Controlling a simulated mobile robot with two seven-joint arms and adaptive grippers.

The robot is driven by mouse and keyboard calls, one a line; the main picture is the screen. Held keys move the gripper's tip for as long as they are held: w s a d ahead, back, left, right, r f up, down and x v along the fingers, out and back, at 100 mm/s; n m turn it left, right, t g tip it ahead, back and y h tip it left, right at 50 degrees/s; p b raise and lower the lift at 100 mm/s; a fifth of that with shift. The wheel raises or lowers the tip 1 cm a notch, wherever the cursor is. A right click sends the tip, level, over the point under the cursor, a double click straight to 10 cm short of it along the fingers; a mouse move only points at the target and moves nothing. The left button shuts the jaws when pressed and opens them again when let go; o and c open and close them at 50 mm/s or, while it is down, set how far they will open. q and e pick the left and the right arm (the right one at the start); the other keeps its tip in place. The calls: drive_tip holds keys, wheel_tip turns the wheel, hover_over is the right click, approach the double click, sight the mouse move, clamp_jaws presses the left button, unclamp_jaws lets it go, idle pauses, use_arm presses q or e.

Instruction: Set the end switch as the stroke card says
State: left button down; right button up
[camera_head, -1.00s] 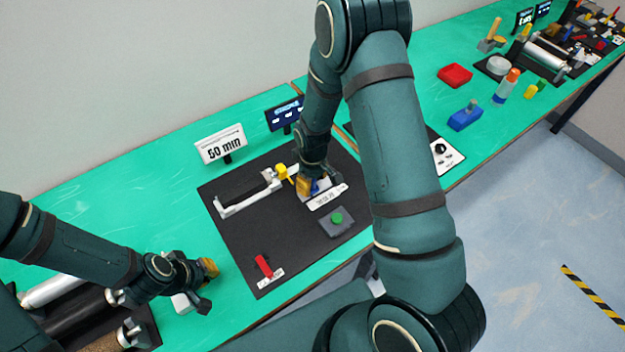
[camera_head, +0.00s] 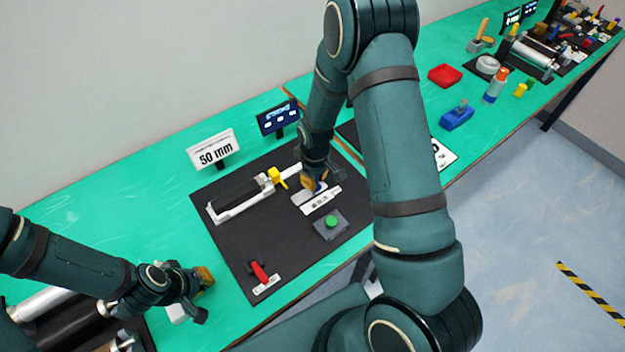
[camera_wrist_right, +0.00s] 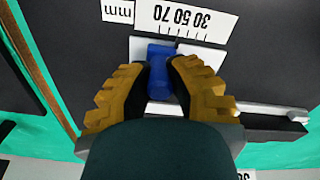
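The white stroke card (camera_head: 213,151) reads "50 mm" and stands behind the black board. The end switch is a blue slider (camera_wrist_right: 160,72) on a pale rail beside a white scale (camera_wrist_right: 186,18) marked 30, 50 and 70, upside down in the right wrist view. The slider is by the 70 end there. My right gripper (camera_wrist_right: 160,85) has its two yellow-backed fingers on either side of the slider and looks shut on it; in the head view the right gripper (camera_head: 313,183) largely hides it. My left gripper (camera_head: 203,296) is at the lower left, apart from the board, and looks open.
A red box (camera_head: 445,75) and blue block (camera_head: 457,117) lie farther right.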

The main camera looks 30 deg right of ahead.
drive_tip(key=o, duration=0.5)
wheel_tip(320, 180, up, 12)
idle(0.4)
drive_tip(key=shift+s, duration=0.1)
idle(0.4)
